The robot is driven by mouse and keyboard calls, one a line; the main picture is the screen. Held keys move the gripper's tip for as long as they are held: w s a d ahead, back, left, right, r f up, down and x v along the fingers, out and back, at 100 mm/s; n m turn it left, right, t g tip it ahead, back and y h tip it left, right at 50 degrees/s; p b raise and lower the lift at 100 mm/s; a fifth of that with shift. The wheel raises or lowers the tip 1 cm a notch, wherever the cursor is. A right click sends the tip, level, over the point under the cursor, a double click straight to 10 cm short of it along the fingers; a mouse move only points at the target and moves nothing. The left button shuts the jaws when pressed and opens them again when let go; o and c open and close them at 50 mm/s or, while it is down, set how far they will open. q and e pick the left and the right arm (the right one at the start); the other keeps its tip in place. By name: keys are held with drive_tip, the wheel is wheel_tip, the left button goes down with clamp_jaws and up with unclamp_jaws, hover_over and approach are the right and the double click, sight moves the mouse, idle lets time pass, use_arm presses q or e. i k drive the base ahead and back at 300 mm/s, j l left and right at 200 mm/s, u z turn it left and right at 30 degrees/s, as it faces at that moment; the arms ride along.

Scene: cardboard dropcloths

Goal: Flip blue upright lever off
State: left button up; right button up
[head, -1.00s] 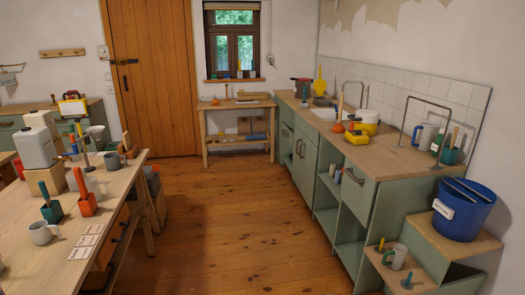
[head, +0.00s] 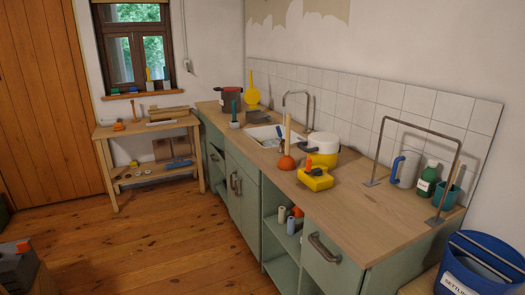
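Neither of my grippers is in the head view. A yellow box (head: 315,179) with a short orange-red upright piece (head: 308,162) sits on the wooden counter in front of the white and yellow pot. I cannot pick out a clearly blue upright lever on it. A small upright blue piece (head: 278,131) shows at the sink, and a thin blue upright piece (head: 165,73) stands on the window sill; both are too small to tell whether they are levers. A dark teal upright piece (head: 234,107) stands in a small grey holder on the counter.
The counter (head: 365,215) also holds an orange plunger (head: 287,162), a pot (head: 325,154), a mug (head: 404,170) and a green bottle (head: 427,180). A blue bucket (head: 480,265) stands at bottom right. The wooden floor (head: 150,240) has free room left of the cabinets.

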sight(281, 140)
drive_tip(key=i+j+z, duration=0.15)
drive_tip(key=i, duration=0.45)
drive_tip(key=i+j, duration=0.25)
drive_tip(key=i, duration=0.25)
drive_tip(key=i+j+u, duration=0.1)
drive_tip(key=i, duration=0.4)
drive_tip(key=i+j+u, duration=0.1)
drive_tip(key=i+j, duration=0.2)
drive_tip(key=i, duration=0.2)
drive_tip(key=i+j, duration=0.15)
drive_tip(key=i, duration=0.35)
